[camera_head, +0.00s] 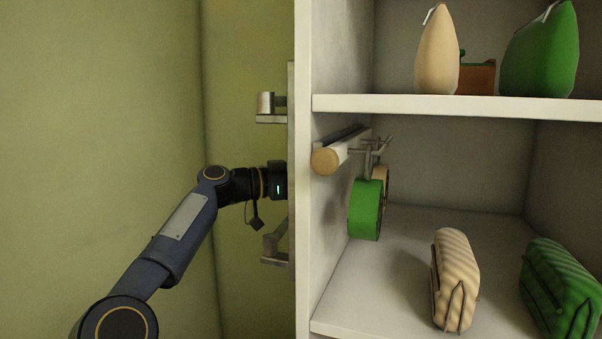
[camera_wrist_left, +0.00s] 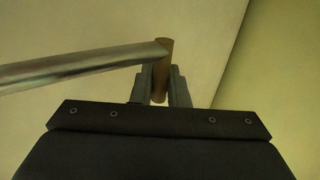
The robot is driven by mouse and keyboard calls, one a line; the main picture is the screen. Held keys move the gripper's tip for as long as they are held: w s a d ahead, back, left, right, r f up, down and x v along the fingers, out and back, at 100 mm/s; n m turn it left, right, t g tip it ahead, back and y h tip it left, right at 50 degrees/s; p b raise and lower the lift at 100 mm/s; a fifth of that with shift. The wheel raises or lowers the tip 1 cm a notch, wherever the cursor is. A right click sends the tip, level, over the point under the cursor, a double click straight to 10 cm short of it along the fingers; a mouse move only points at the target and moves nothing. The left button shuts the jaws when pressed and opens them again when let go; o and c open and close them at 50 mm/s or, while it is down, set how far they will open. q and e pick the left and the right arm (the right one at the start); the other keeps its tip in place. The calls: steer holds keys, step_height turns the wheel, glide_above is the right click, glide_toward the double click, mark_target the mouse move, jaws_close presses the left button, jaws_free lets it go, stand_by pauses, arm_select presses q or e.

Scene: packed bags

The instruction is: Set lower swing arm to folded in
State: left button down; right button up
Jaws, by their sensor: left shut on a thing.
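In the left wrist view a grey metal bar (camera_wrist_left: 80,66) comes in from the left and ends in a short brown upright peg (camera_wrist_left: 165,48). The fingers of my left gripper (camera_wrist_left: 160,86) stand on both sides of this peg and are shut on it. The bar looks like a swing arm; its hinge is out of view. In the head view my left gripper (camera_head: 279,180) is beside the left outer side of the shelf unit, with its fingertips and the bar hidden behind the panel edge. My right gripper is not in view.
Metal brackets, an upper one (camera_head: 270,118) and a lower one (camera_head: 275,247), stick out left of the panel (camera_head: 303,200). Inside the shelf unit are a rail (camera_head: 345,145), a hanging green roll (camera_head: 364,212), and striped bags (camera_head: 455,280). The green wall side at left is free.

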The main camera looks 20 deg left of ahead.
arm_select(q)
steer(key=shift+d, duration=0.15)
steer(key=c, duration=1.5)
jaws_free()
steer(key=b+v, duration=0.1)
steer(key=v, duration=0.6)
steer(key=shift+s+a+b, duration=0.2)
steer(key=shift+a+b, duration=0.1)
steer(key=shift+a, duration=0.1)
